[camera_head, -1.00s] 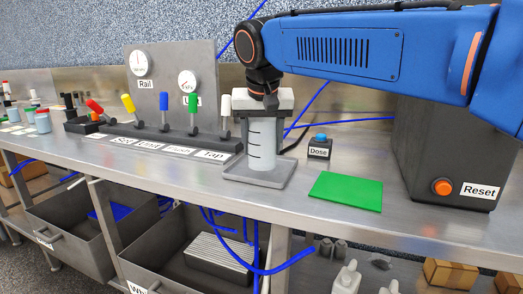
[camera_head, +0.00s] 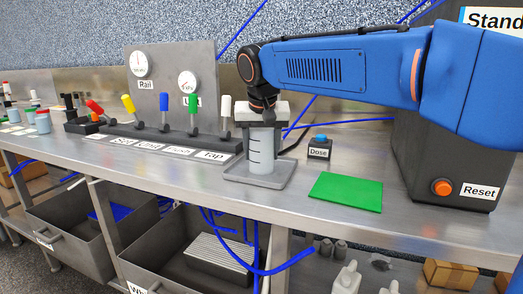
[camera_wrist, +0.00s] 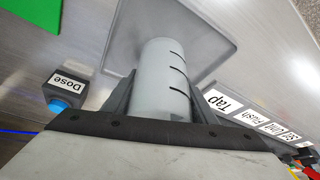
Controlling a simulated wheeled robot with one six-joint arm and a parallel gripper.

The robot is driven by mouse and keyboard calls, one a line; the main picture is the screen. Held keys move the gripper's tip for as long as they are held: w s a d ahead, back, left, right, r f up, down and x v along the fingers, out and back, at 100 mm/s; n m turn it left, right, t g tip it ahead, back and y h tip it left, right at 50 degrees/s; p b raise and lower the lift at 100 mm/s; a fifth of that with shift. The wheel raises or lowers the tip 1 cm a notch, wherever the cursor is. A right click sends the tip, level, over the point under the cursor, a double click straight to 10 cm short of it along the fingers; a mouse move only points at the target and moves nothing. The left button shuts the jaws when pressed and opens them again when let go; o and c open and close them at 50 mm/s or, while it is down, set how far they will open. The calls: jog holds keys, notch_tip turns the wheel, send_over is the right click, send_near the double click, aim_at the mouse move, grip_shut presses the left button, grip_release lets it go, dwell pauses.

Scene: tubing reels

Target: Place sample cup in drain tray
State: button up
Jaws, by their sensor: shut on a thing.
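The sample cup (camera_head: 262,152) is a pale grey cylinder with dark level marks. It stands upright over the drain tray (camera_head: 240,178), a flat grey square on the bench. In the head view its lower end meets the tray's middle; whether it bears on the tray is hard to tell. My gripper (camera_head: 263,122) points down from above and is shut on the cup. In the wrist view my gripper (camera_wrist: 160,105) has one dark finger on each side of the cup (camera_wrist: 163,75), with the tray (camera_wrist: 205,25) beyond it.
A Dose button box (camera_head: 319,148) and a green mat (camera_head: 346,191) lie right of the tray. A row of coloured levers (camera_head: 164,120) stands close on the left. A dark box with an orange Reset button (camera_head: 442,187) stands at the right.

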jog(key=o, duration=1.2)
jog(key=shift+c, duration=0.2)
jog(key=v, duration=1.2)
jog(key=shift+r, duration=0.15)
